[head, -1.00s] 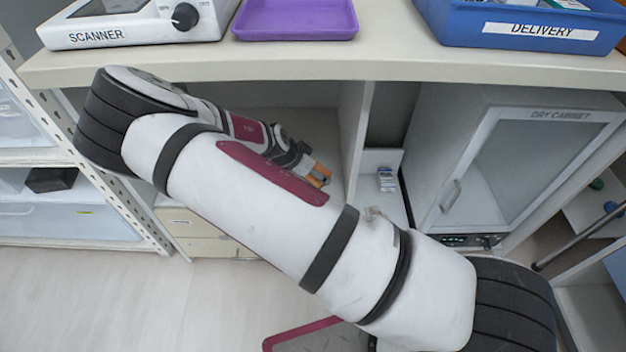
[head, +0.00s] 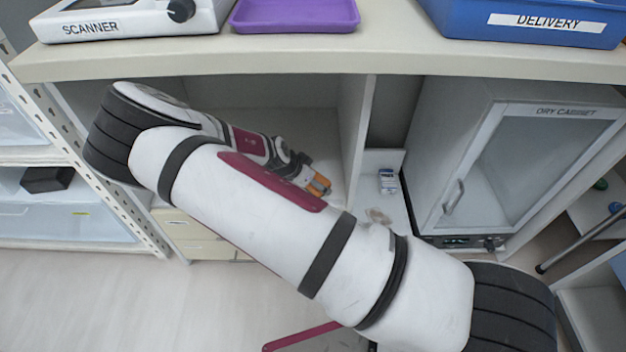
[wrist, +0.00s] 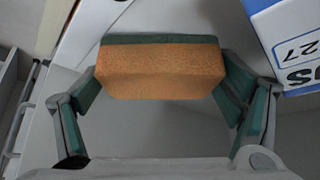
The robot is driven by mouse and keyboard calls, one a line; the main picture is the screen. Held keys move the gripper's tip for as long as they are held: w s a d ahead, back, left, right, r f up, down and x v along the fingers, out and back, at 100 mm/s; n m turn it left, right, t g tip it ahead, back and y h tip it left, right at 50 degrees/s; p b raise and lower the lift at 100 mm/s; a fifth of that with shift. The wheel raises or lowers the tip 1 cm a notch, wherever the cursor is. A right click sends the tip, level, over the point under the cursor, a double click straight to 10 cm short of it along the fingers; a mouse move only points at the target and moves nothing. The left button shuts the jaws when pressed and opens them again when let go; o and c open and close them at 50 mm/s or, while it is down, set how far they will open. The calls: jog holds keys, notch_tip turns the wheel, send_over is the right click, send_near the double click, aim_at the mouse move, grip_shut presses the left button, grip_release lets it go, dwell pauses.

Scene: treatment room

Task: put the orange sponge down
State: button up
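The orange sponge (wrist: 160,72) is a block with a dark green scouring layer along its far side in the wrist view. It spans the space between the two fingers of my gripper (wrist: 160,88), which press on its left and right ends. In the head view, the orange sponge (head: 319,186) shows small at the tip of my gripper (head: 312,178), in front of the open lower compartment and close to its upright divider. My forearm hides part of that area. I cannot tell whether the sponge touches a surface below.
A blue-and-white box (wrist: 292,45) is close right of the gripper; a small box (head: 388,181) stands right of the divider (head: 356,130). The dry cabinet (head: 500,170) is further right. Above, the counter (head: 390,60) carries a scanner (head: 130,20), purple tray (head: 295,26) and blue delivery tray (head: 530,36).

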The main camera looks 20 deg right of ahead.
jog(key=shift+r, duration=0.25)
jog(key=p+v, duration=0.5)
jog(key=v, duration=0.7)
jog(key=shift+a+r, duration=0.1)
